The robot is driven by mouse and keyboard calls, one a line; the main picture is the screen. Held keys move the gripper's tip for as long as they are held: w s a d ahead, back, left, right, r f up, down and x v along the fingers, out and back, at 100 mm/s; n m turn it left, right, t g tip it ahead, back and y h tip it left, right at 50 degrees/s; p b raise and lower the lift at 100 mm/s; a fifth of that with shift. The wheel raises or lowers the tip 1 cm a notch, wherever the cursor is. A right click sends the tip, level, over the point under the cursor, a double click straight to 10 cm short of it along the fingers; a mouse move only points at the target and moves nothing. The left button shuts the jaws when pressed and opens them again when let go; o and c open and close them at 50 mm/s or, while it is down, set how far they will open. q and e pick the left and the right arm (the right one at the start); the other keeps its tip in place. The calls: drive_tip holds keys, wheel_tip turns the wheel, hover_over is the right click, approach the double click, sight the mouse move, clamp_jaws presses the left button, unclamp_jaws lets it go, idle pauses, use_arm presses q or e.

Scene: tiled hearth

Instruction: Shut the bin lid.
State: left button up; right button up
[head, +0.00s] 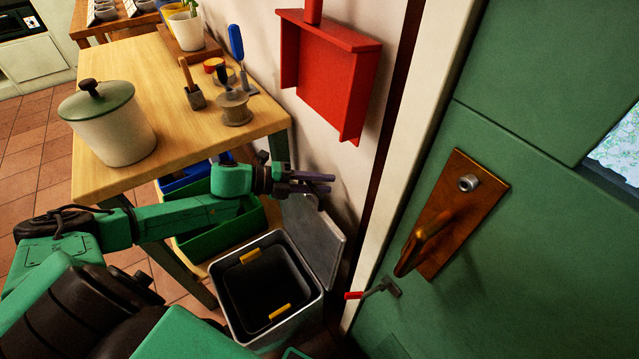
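The bin (222,297) is a grey metal box on the floor beside the workbench. It is open at the top, and its dark inside shows two yellow clips at the rim. The bin lid (318,243) is a grey plate raised along the bin's right side, standing tilted up near the wall. My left gripper (333,184) is above the lid's upper edge, with its dark fingers pointing right. The fingers lie close together and hold nothing visible; I cannot tell whether they touch the lid. My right gripper is out of view.
The wooden workbench (190,130) stands behind my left arm, with a lidded pot (110,130) and tools on it. A green crate (205,238) sits under it. A red wall-mounted tray (335,75) hangs above. A green door (480,250) with a brass handle (430,240) is right.

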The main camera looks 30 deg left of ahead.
use_arm(q)
drive_tip(key=shift+s+r, duration=0.1)
drive_tip(key=shift+r, duration=0.05)
clamp_jaws()
drive_tip(key=shift+a+r, duration=0.1)
drive_tip(key=shift+r, duration=0.1)
idle(1.0)
